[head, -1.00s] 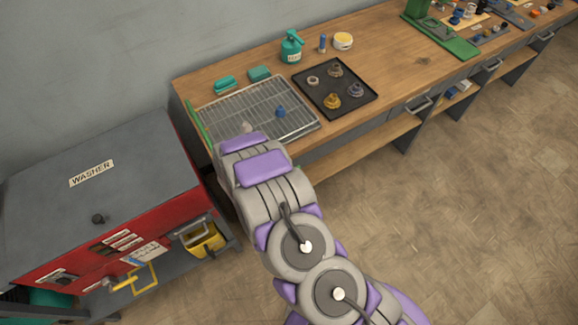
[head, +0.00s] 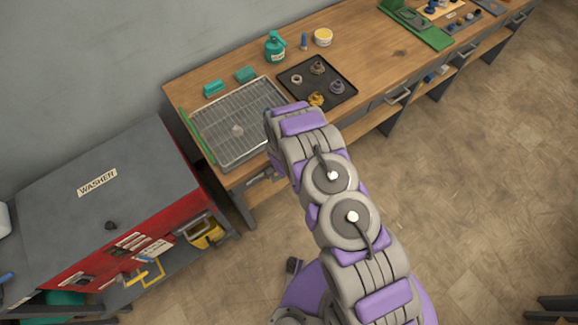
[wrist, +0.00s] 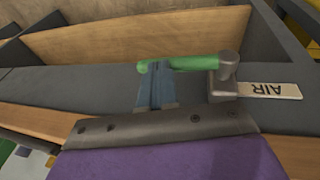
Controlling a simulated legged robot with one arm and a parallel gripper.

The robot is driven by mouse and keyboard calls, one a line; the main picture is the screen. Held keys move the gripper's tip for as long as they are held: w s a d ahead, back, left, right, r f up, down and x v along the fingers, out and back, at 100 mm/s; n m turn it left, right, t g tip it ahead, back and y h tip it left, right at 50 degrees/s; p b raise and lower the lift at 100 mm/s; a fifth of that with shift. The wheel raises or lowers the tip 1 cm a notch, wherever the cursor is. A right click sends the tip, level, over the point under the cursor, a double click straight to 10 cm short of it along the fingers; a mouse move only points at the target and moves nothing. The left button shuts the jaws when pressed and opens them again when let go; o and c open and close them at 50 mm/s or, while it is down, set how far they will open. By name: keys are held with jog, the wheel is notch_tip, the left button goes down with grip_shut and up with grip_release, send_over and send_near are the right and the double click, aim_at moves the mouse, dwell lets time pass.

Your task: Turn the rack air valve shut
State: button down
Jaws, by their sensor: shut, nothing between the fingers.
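In the wrist view the air valve shows a green lever (wrist: 185,63) lying roughly level, joined at its right end to a grey metal valve body (wrist: 228,68). A white tag marked AIR (wrist: 268,90) sticks out to the right of the body. My gripper (wrist: 158,72), with blue-grey fingers, is shut and empty. Its tips overlap the left part of the lever; I cannot tell whether they touch it. In the head view my arm hides the gripper, and I cannot make out the valve.
A red and grey washer (head: 110,190) stands at left. Open floor (head: 480,170) lies to the right.

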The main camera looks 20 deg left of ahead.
jog(key=shift+w+a+f, duration=0.1)
jog(key=shift+a+f, duration=0.25)
jog(key=shift+a, duration=0.15)
jog(key=shift+w+d+f, duration=0.1)
jog(key=shift+d, duration=0.45)
jog(key=shift+a, duration=0.1)
jog(key=shift+r, duration=0.4)
jog(key=w+d+v, duration=0.1)
jog(key=w+v, duration=0.1)
jog(key=v, duration=1.1)
jog(key=shift+w+d+r, duration=0.15)
jog(key=shift+d+r, duration=0.15)
jog(key=shift+d, duration=0.05)
